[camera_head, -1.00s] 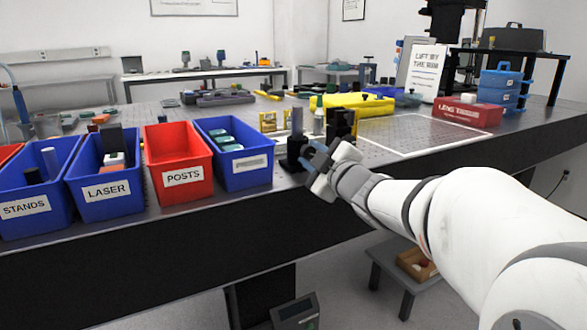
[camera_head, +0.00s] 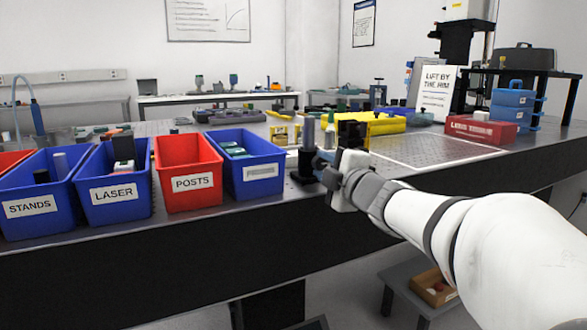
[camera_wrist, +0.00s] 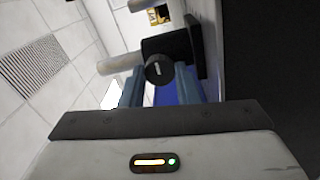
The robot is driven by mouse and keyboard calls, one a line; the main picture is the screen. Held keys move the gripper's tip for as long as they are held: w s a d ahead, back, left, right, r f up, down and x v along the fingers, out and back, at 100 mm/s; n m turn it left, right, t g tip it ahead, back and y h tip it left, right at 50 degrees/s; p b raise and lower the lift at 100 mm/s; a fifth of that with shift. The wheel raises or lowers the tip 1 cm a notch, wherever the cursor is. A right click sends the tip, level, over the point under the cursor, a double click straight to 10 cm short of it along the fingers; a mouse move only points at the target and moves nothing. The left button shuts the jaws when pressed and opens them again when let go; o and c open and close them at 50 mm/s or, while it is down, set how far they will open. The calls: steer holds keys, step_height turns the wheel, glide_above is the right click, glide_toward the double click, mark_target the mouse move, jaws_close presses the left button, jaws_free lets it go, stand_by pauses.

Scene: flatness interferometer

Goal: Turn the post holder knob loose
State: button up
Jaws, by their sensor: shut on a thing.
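The black post holder (camera_head: 306,165) stands upright on its base at the table's front edge, with a grey post (camera_head: 309,132) rising from it. In the wrist view the holder (camera_wrist: 176,45) lies sideways, with the pale post (camera_wrist: 120,64) pointing left and its base (camera_wrist: 196,45) at right. The round black knob (camera_wrist: 159,69) faces the camera, with a small light mark on it. My gripper (camera_wrist: 160,88) has its blue fingers on either side of the knob and is shut on it. In the head view my gripper (camera_head: 325,164) reaches the holder from the right.
Labelled bins stand left of the holder, the nearest a blue bin (camera_head: 251,172) and a red posts bin (camera_head: 188,180). Black mounts (camera_head: 350,132) stand just behind my gripper, with a yellow case (camera_head: 385,123) beyond. The framed breadboard area (camera_head: 430,148) at right is clear.

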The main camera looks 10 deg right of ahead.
steer(key=o, duration=1)
steer(key=p+v, duration=0.2)
steer(key=v, duration=0.5)
steer(key=shift+s+d, duration=0.15)
steer(key=shift+s, duration=0.2)
